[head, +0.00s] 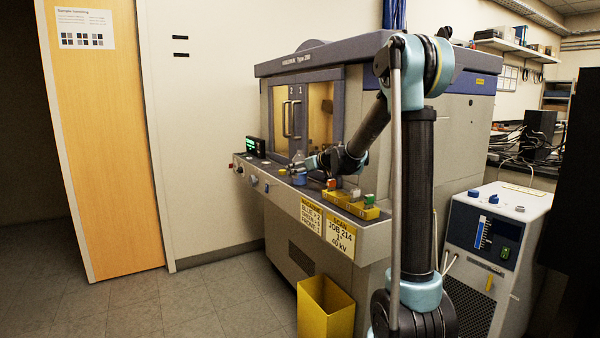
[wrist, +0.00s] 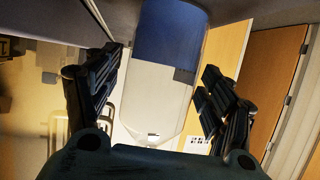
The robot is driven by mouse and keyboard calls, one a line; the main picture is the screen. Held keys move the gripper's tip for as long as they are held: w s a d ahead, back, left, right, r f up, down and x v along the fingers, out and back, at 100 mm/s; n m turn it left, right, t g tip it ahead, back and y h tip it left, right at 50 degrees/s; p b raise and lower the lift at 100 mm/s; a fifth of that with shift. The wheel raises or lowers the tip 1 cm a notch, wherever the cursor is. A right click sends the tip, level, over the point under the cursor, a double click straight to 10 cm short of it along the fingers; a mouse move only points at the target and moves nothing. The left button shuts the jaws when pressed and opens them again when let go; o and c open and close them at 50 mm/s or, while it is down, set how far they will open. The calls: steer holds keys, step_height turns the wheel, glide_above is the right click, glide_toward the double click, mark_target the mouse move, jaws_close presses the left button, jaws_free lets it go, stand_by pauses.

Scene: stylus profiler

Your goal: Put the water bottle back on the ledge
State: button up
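The water bottle (wrist: 165,85), with a pale body and a broad blue band, is between the fingers of my gripper (wrist: 162,62) in the wrist view. In the head view, my gripper (head: 306,165) is low over the ledge (head: 345,218) on the front of the machine. A small blue part of the bottle (head: 299,180) shows just below the gripper, at the ledge top. I cannot tell whether the bottle rests on the ledge or is just above it.
A yellow tray (head: 350,207) with several coloured pieces sits on the ledge, right of the gripper. A small display (head: 256,147) stands at the ledge's left end. A yellow bin (head: 326,310) stands on the floor below. The cabinet doors (head: 292,118) are behind the ledge.

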steer(key=shift+r, duration=0.15)
steer(key=v, duration=0.7)
steer(key=shift+s+d, duration=0.2)
